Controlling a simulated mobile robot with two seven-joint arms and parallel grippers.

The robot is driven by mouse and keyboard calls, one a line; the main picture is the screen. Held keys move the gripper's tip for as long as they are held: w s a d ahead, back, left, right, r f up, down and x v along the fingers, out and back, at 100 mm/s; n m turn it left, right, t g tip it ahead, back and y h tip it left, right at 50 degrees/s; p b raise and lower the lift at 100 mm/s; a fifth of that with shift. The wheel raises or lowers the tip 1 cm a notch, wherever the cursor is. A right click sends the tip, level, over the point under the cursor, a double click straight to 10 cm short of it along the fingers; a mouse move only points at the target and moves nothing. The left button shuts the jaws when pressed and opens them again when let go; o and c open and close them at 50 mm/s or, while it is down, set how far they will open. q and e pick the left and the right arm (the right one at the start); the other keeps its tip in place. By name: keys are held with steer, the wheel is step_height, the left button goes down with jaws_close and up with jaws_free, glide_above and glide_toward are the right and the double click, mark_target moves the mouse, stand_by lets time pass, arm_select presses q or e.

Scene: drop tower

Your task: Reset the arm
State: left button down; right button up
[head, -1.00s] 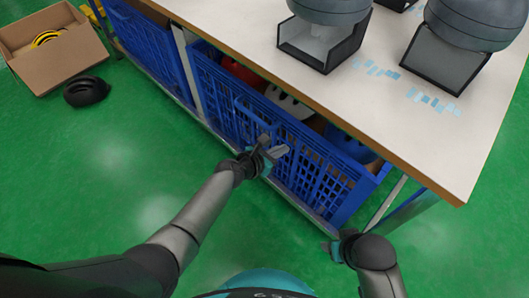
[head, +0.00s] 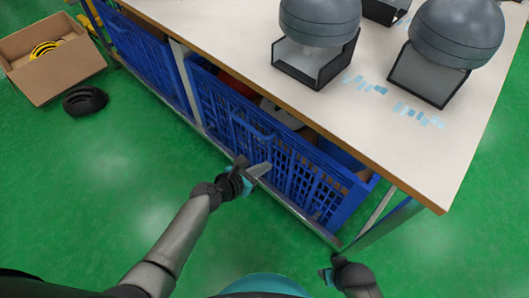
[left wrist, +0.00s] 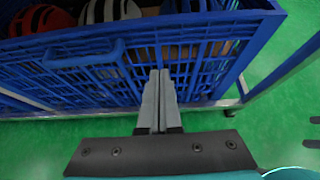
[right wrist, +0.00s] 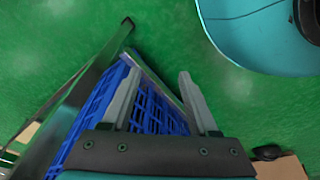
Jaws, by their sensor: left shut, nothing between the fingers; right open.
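My left gripper (head: 262,168) is shut and empty in front of the blue crate (head: 345,200) under the table. In the left wrist view its two fingers (left wrist: 158,75) lie together, pointing at the crate's slatted front wall (left wrist: 205,70), to the right of the crate's handle (left wrist: 85,55). I cannot tell whether the tips touch it. My right gripper (head: 326,275) is low at the bottom, right of centre, out over the floor. In the right wrist view its fingers (right wrist: 157,90) are apart with nothing between them; a blue crate shows beyond.
The white table (head: 440,160) carries grey domed units (head: 458,35) in black holders. Red and white rounded objects (left wrist: 110,10) lie in the crate. A cardboard box (head: 55,65) and a black ring-like object (head: 85,101) are at the left. Green floor (head: 110,190) lies open in front.

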arm_select(q)
steer(key=s+a+f+m+g+y+p, duration=0.3)
steer(key=s+a+f+m+g+y, duration=0.15)
steer(key=s+a+f+m, duration=0.75)
steer(key=s+a+f+m+y+p, duration=0.1)
steer(key=s+a+f+m, duration=0.1)
steer(key=s+m, duration=0.4)
steer(key=s+a+f+m+g+y+p, duration=0.1)
steer(key=s+a+m, duration=0.2)
steer(key=s+m, duration=0.3)
steer(key=s+a+f+m+g+y+p, duration=0.1)
steer(key=s+a+f+m, duration=0.1)
steer(key=s+m, duration=0.4)
steer(key=s, duration=0.2)
steer(key=shift+s+a+f+m, duration=0.3)
steer(key=shift+s+f, duration=0.05)
steer(key=shift+s, duration=0.05)
arm_select(e)
steer(key=s+d+f, duration=0.4)
steer(key=s+d, duration=0.2)
steer(key=s, duration=0.3)
steer(key=shift+f+h, duration=0.15)
steer(key=shift+h, duration=0.15)
arm_select(q)
steer(key=shift+g+y, duration=0.25)
